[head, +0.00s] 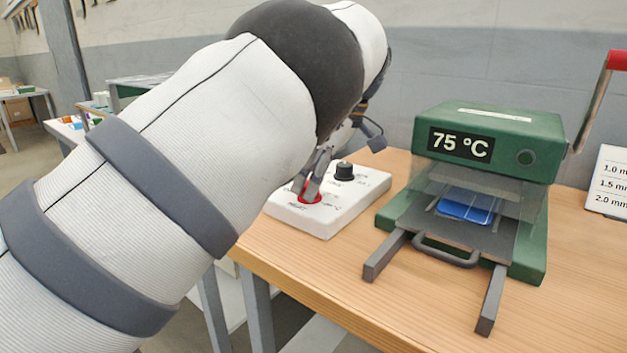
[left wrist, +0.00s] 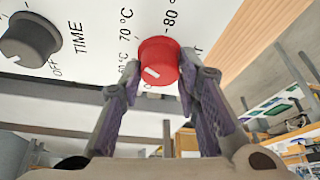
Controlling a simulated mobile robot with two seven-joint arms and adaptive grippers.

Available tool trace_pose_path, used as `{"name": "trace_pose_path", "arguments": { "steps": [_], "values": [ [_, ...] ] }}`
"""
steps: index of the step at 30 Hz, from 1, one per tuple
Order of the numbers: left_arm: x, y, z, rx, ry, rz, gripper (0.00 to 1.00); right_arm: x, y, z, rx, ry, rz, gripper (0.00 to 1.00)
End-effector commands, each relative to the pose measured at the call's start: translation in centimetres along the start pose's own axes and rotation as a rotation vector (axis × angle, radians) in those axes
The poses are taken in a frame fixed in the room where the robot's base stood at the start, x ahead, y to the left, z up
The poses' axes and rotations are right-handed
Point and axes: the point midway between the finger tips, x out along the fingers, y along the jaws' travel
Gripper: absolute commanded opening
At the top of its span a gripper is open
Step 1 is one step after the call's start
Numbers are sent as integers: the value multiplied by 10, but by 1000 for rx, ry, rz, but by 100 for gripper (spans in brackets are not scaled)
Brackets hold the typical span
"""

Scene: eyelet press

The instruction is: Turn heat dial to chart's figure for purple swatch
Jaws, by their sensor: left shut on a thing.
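The red heat dial (head: 309,198) sits on a white control box (head: 324,225), largely covered by my left gripper (head: 316,182) in the head view. In the left wrist view the dial (left wrist: 158,58) is between my left fingertips (left wrist: 169,74), which are shut on it. Its white pointer mark faces the lower left; 70 °C and 80 °C are printed beyond it. The press display (head: 461,145) reads 75 °C. A white chart (head: 607,182) is cut off at the right edge; only thickness rows show. No purple swatch shows. My right gripper is out of view.
A black TIME knob (head: 345,171) stands beside the dial on the same box. The green press (head: 490,140) has a blue piece (head: 467,207) inside, a front handle and two rails. A red-topped lever rises at its right. The wooden table's (head: 300,275) front strip is clear.

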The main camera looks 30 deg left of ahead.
Motion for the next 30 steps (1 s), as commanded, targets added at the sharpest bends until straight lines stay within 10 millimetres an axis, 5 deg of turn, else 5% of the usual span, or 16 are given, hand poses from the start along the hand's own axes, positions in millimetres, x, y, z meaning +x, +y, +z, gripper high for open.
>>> {"name": "trace_pose_path", "arguments": {
  "steps": [13, 14, 16, 25, 30],
  "values": [
    [1, 0, 1, -7, -3, -7, 2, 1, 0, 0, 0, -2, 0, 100],
    [1, 0, 1, -7, -3, -7, 35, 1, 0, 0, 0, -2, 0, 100],
    [1, 0, 1, -7, -2, -6, 49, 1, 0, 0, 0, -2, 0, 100],
    [-1, 0, 0, -6, -2, -4, 49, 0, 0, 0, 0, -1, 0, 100],
    [-31, 1, 0, -5, -2, 2, 49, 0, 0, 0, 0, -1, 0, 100]
  ]
}}
